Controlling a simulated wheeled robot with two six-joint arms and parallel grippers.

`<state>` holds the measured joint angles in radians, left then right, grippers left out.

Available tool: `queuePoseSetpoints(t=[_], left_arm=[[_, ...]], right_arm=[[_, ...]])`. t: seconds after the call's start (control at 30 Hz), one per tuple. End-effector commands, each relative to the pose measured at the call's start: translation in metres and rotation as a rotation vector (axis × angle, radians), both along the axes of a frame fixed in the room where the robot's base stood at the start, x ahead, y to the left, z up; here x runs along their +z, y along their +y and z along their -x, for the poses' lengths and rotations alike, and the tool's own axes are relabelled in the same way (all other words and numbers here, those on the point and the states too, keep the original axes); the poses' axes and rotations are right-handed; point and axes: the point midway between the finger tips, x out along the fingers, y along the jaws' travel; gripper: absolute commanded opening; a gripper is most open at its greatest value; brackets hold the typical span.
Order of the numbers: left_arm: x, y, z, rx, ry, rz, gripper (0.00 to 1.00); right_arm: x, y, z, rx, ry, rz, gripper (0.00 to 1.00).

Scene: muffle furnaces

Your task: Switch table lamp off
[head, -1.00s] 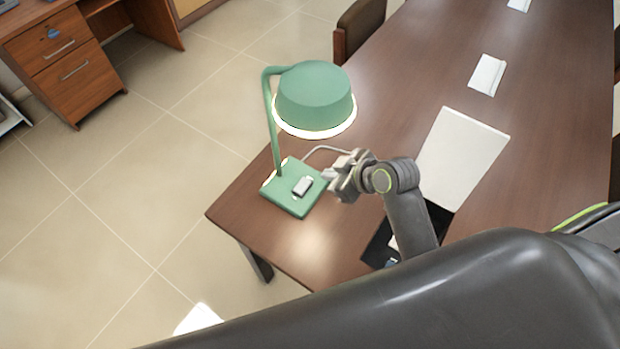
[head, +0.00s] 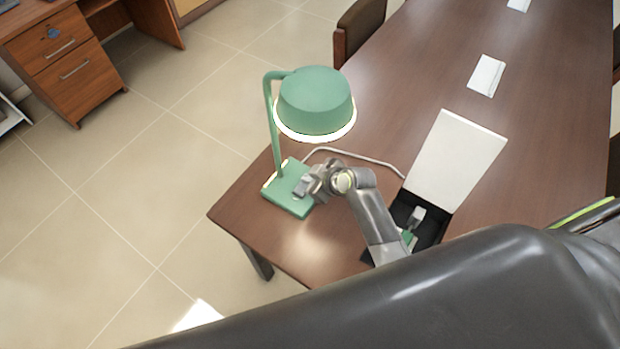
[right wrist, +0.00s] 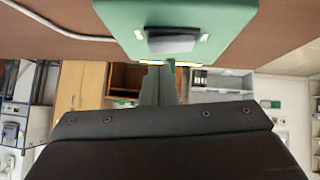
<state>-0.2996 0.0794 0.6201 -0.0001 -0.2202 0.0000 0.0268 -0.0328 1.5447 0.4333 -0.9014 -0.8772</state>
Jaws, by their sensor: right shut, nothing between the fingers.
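The green table lamp (head: 315,105) stands on the near left corner of the brown table. Its shade rim glows white, and a bright patch lies on the table before it. The square green base (head: 287,207) carries a grey switch (head: 300,188), which also shows in the right wrist view (right wrist: 170,42). My right gripper (head: 308,182) is shut and empty at the switch and partly covers it in the head view. In the right wrist view its fingers (right wrist: 158,68) end just by the base edge near the switch; I cannot tell whether they touch. My left gripper is not in view.
A pale cord (head: 345,153) runs from the base across the table (head: 410,75). A dark open box with a white lid (head: 457,160) stands to the right, with small items inside. A white card (head: 486,75) lies farther back. A chair (head: 357,28) stands beyond the table.

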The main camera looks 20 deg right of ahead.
Motion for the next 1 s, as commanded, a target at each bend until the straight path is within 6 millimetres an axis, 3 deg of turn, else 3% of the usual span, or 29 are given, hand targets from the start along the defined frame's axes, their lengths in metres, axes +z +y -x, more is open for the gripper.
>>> queuePoseSetpoints(t=[0.2,1.0], left_arm=[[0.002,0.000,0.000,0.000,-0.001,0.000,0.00],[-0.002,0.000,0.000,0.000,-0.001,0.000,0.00]], right_arm=[[-0.011,-0.001,-0.001,0.000,-0.001,-0.001,0.00],[-0.018,-0.003,-0.001,0.000,0.039,-0.046,0.00]])
